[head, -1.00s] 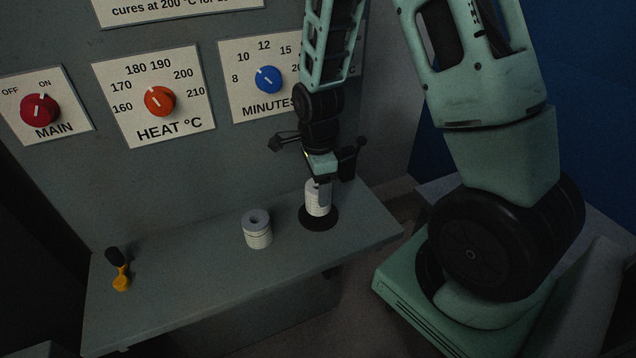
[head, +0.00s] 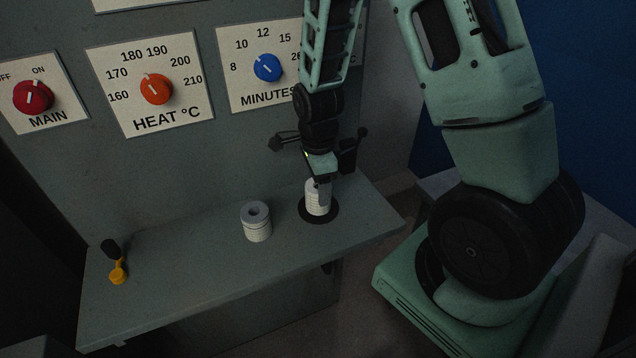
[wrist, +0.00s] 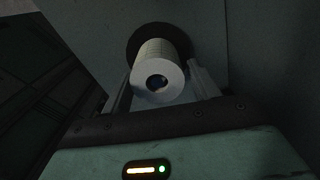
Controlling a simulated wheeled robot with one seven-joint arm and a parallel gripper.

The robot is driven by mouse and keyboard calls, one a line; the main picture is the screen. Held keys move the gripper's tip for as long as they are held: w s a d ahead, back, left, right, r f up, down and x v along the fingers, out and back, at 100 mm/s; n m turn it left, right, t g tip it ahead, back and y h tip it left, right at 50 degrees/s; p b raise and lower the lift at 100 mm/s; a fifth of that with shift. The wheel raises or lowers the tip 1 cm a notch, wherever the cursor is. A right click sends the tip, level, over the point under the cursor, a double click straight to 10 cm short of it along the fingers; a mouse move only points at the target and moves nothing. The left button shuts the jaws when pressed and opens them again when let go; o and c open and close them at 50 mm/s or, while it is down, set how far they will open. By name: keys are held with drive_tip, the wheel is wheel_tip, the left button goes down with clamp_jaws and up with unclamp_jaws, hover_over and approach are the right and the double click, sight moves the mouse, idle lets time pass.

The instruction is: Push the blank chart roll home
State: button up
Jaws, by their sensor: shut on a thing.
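My gripper (head: 318,180) points down and is shut on a white roll (head: 317,198) at the right part of the shelf. The roll is upright over a black round seat (head: 305,213); how far it sits in is hard to tell. In the wrist view the held roll (wrist: 158,78) shows its hollow end between the two fingers, with the black seat (wrist: 139,42) behind it. A second white roll (head: 257,222) with faint bands stands upright on the shelf to the left. I cannot read any marking that tells which roll is blank.
The grey shelf (head: 190,265) is mostly clear. A lever with a black grip and orange base (head: 118,272) is at its left end. On the panel above are a red MAIN knob (head: 33,97), an orange HEAT knob (head: 156,89) and a blue MINUTES knob (head: 267,67).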

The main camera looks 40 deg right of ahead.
drive_tip(key=o, duration=1.1)
drive_tip(key=shift+c, duration=0.2)
drive_tip(key=shift+r, duration=0.1)
wheel_tip(320, 180, up, 17)
drive_tip(key=b, duration=0.1)
drive_tip(key=shift+b, duration=0.3)
